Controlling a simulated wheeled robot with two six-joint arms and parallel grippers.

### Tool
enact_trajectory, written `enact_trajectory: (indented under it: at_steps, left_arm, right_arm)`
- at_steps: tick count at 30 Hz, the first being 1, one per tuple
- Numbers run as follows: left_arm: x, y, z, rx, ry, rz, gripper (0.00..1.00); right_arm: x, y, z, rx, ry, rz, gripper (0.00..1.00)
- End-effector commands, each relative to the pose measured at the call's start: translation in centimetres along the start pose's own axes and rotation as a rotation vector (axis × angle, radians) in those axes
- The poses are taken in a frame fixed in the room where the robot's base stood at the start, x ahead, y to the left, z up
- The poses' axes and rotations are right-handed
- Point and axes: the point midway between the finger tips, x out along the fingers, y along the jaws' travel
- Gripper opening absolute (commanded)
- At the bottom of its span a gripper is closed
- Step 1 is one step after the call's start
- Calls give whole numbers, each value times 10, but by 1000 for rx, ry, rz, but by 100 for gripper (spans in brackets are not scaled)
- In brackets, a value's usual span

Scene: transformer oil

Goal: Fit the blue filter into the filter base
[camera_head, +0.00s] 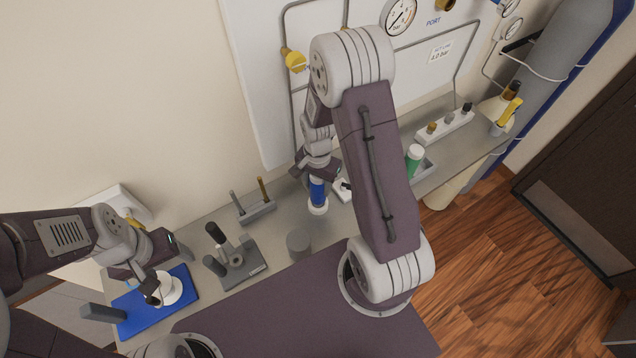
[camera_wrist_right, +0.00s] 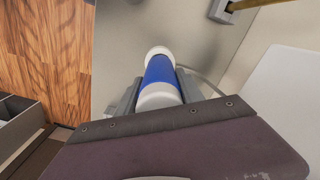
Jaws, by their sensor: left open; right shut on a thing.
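The blue filter (camera_head: 317,191), a blue cylinder with white ends, is held upright above the grey bench by my right gripper (camera_head: 316,174). In the right wrist view the filter (camera_wrist_right: 160,72) is between the two fingers of my right gripper (camera_wrist_right: 158,92). A round white part (camera_head: 168,290) sits on a blue mat (camera_head: 183,279) at the lower left; it may be the filter base, but I cannot tell for certain. My left gripper (camera_head: 150,284) is open beside this white part, and its fingers partly cover it.
A dark grey stand (camera_head: 240,268) with an upright tool is right of the mat. A small grey rack (camera_head: 258,212) with two rods stands behind it. A grey cylinder (camera_head: 299,243) is on the bench's front part. A green-white bottle (camera_head: 414,158) stands right of my right arm.

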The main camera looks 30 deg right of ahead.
Motion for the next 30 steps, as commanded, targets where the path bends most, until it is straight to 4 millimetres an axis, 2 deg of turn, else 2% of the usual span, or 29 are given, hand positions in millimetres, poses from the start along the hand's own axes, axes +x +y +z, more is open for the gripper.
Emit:
enact_trajectory:
  at_steps: [27, 28, 30]
  left_arm:
    - [18, 0, 2, 0, 0, 0, 70]
    - [18, 0, 2, 0, 0, 0, 70]
    - [17, 0, 2, 0, 0, 0, 70]
  right_arm:
    - [24, 0, 0, 0, 0, 0, 0]
    - [24, 0, 0, 0, 0, 0, 47]
    - [23, 0, 0, 0, 0, 0, 66]
